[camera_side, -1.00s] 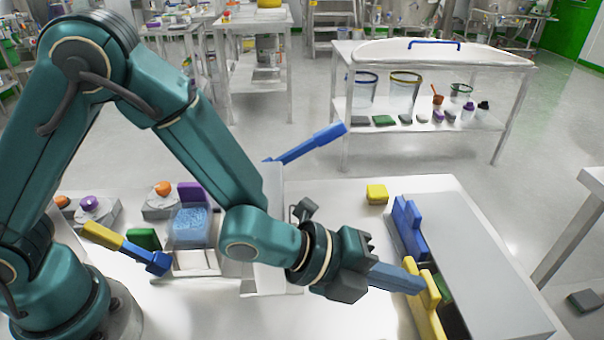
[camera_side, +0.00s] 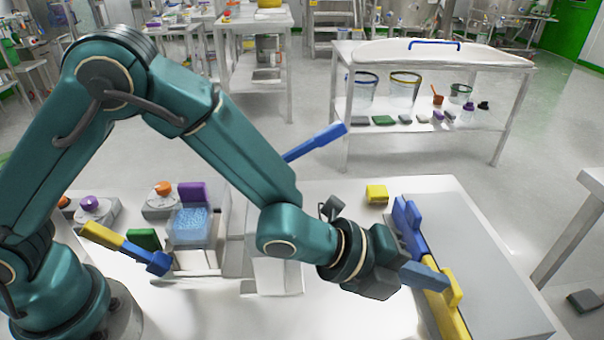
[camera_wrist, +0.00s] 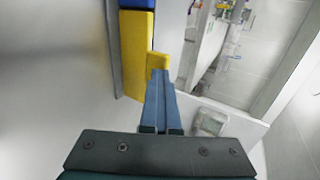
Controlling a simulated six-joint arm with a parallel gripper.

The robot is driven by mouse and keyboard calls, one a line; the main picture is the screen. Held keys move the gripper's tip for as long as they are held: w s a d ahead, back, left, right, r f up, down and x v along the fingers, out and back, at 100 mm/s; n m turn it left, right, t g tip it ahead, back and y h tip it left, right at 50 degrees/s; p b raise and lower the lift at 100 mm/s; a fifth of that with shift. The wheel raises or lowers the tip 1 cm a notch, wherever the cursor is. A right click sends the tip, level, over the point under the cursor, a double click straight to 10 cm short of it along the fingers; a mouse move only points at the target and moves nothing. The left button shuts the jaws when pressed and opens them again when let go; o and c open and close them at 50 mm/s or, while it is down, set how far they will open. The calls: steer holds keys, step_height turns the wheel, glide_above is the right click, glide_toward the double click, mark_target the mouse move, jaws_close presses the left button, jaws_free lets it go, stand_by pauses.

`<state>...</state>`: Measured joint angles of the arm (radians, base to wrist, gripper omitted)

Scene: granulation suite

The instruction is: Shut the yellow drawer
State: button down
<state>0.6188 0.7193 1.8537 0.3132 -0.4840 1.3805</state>
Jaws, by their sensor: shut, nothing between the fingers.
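The yellow drawer (camera_side: 456,318) is in the grey-topped cabinet (camera_side: 480,265) at the right of the side view. Its front lies against the cabinet edge, in line with the blue drawer (camera_side: 408,225), with no gap showing. Its front also shows in the wrist view (camera_wrist: 134,58), with a yellow handle (camera_wrist: 158,62) standing out from it. My gripper (camera_side: 443,283) is shut and empty, with its blue-grey fingertips at the yellow handle. In the wrist view the fingertips (camera_wrist: 158,76) overlap the handle's near end; they seem to touch it. The inside of the drawer is hidden.
A yellow block (camera_side: 377,194) sits on the table behind the blue drawer. A clear bin of blue granules (camera_side: 190,226), a yellow-and-blue tool (camera_side: 125,248) and a purple knob (camera_side: 90,203) are at the left. The table in front of the drawers is clear.

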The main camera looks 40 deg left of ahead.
steer(key=shift+w+d, duration=0.1)
steer(key=shift+d, duration=0.1)
steer(key=v, duration=1)
steer(key=w+a+r+n+t+y, duration=0.25)
steer(key=a+r+n, duration=0.25)
steer(key=a, duration=0.3)
steer(key=w+a+r+n+t+y, duration=0.1)
steer(key=a+r+n+t+y, duration=0.15)
steer(key=a+r+n, duration=0.45)
steer(key=s+a+f+n+g+y, duration=0.3)
steer(key=s+a+n+y, duration=0.1)
steer(key=s+a+n, duration=0.35)
steer(key=s+f+n+g, duration=0.4)
steer(key=s+f+n, duration=0.1)
steer(key=s+n, duration=0.2)
steer(key=shift+s+g+h, duration=0.3)
steer(key=shift+s+g, duration=0.1)
steer(key=shift+s, duration=0.05)
